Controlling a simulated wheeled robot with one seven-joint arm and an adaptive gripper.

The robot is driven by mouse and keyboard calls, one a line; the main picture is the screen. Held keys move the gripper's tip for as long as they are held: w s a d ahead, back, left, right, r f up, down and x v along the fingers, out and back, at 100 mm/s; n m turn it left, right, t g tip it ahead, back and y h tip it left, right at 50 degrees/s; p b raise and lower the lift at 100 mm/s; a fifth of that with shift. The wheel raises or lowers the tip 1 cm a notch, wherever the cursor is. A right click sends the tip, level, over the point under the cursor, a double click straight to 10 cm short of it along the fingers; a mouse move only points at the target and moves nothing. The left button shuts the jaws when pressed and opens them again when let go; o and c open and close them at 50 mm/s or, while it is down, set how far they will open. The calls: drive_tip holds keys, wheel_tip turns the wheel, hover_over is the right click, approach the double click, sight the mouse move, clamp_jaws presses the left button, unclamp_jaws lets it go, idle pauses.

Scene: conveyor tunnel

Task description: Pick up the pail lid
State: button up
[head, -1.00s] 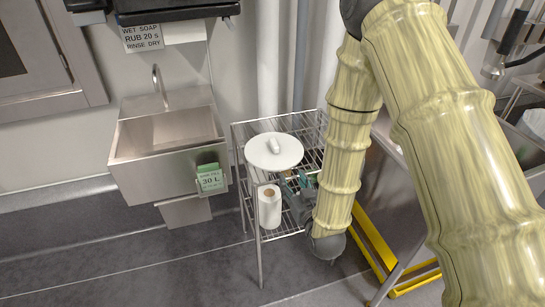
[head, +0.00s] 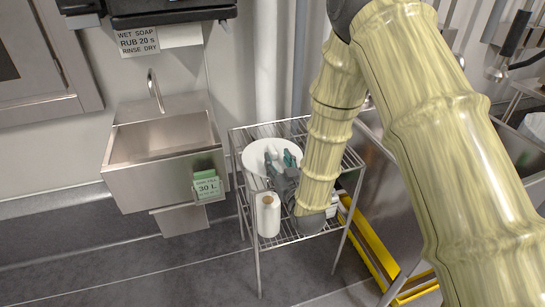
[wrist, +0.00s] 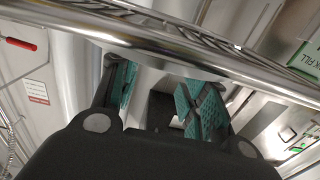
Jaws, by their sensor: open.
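The pail lid (head: 256,158) is a round white disc lying on the top of a wire rack, with a white handle in its middle. My gripper (head: 279,155) is over the lid in the head view and hides its right part and most of the handle. In the wrist view my gripper (wrist: 160,95) is open, its teal finger pads apart. A pale surface shows past the fingers; I cannot tell whether it is the lid. I cannot tell whether the fingers touch the handle.
The wire rack (head: 238,142) has a shiny rail close in front of my fingers in the wrist view. A paper towel roll (head: 268,215) stands on its lower level. A steel sink (head: 163,160) is to the left. A yellow frame (head: 365,245) is to the right.

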sight(275, 154)
drive_tip(key=shift+x, duration=2)
clamp_jaws()
